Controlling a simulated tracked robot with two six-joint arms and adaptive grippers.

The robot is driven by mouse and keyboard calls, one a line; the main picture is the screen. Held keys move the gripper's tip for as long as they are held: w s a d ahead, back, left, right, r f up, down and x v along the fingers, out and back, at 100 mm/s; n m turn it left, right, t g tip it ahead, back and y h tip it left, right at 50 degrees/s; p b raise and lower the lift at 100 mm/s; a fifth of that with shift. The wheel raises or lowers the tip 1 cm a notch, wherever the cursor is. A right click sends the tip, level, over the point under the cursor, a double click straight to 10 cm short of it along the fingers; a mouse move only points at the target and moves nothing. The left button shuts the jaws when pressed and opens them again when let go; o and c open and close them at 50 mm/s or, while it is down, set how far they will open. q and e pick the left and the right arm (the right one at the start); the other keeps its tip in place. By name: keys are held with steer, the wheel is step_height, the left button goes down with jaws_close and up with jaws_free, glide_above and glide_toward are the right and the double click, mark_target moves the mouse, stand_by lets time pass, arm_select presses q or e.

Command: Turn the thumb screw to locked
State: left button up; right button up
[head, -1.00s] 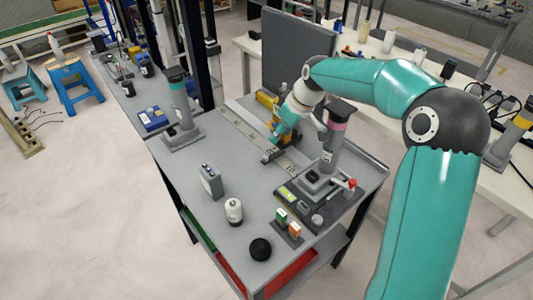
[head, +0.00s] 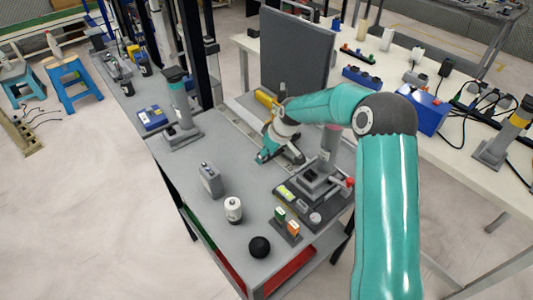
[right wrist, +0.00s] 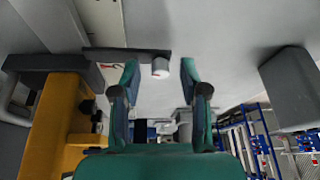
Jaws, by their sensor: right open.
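A short pale round knob (right wrist: 160,67), which looks like the thumb screw, shows in the right wrist view at the end of a dark bar (right wrist: 122,54). A small red mark lies below the bar. My right gripper (right wrist: 160,72) is open, with one teal finger on each side of the knob in the picture; I cannot tell whether they touch it. In the head view, my right gripper (head: 264,158) is low over the grey bench (head: 235,265), beside the long rail. The knob is not clear there. My left gripper is not in view.
A yellow block (right wrist: 60,125) stands close on the left in the wrist view, and a grey block (right wrist: 292,90) on the right. On the bench are a grey box (head: 210,180), a white bottle (head: 233,209), a black ball (head: 260,247) and a post stand (head: 328,150).

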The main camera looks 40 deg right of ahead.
jaws_close()
